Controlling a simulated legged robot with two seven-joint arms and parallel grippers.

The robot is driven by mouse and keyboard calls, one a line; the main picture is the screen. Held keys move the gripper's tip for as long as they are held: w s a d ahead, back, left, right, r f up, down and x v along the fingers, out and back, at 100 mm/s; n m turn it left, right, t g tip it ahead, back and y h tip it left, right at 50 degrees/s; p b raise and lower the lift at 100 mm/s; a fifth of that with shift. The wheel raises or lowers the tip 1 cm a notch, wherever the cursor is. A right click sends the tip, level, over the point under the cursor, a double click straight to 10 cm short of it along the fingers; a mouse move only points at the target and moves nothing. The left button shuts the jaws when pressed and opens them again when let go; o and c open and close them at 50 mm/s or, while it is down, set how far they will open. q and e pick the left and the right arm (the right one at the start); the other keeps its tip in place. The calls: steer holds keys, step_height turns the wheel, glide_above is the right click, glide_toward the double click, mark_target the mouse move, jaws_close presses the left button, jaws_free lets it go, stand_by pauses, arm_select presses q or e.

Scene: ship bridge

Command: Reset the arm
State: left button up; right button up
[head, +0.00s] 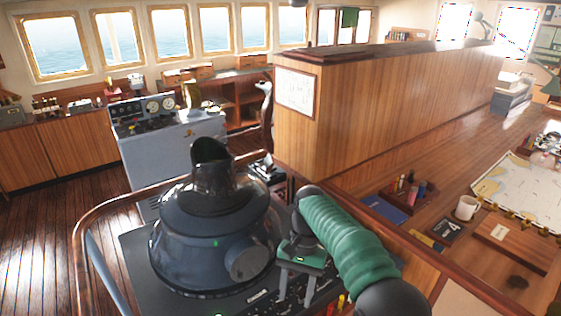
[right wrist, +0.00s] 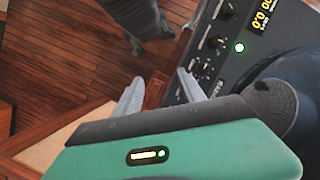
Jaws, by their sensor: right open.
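My right arm (head: 345,245), with a green ribbed sleeve, reaches in from the lower right. Its gripper (head: 295,288) points down over the right side of the black console panel, with its two grey fingers apart. The right wrist view shows the same gripper (right wrist: 158,92) open, with nothing between the fingers. The dark console (head: 215,235) with a hooded viewer on top stands just left of the gripper. In the right wrist view the console panel (right wrist: 205,68) with knobs lies just beyond the fingers; contact cannot be told. My left gripper is not in view.
A wooden rail (head: 85,225) curves around the console. A tall wooden partition (head: 400,105) stands behind. On the right, a chart table holds a white mug (head: 466,207), a chart (head: 525,190) and a wooden box (head: 515,243). Open floor (head: 50,230) lies at left.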

steer(key=s+d+f+n+t+b, duration=0.1)
steer(key=s+d+f+t+b, duration=0.1)
steer(key=s+d+f, duration=0.4)
steer(key=s+d+f+n+t+h+b, duration=0.1)
steer(key=s+d+f+n+t+b, duration=0.1)
steer(key=s+d+f, duration=0.4)
steer(key=s+d+t+b, duration=0.1)
steer(key=s+d+t, duration=0.1)
steer(key=s+d, duration=0.2)
steer(key=shift+s+b, duration=0.3)
steer(key=shift+s, duration=0.95)
steer(key=shift+s, duration=0.15)
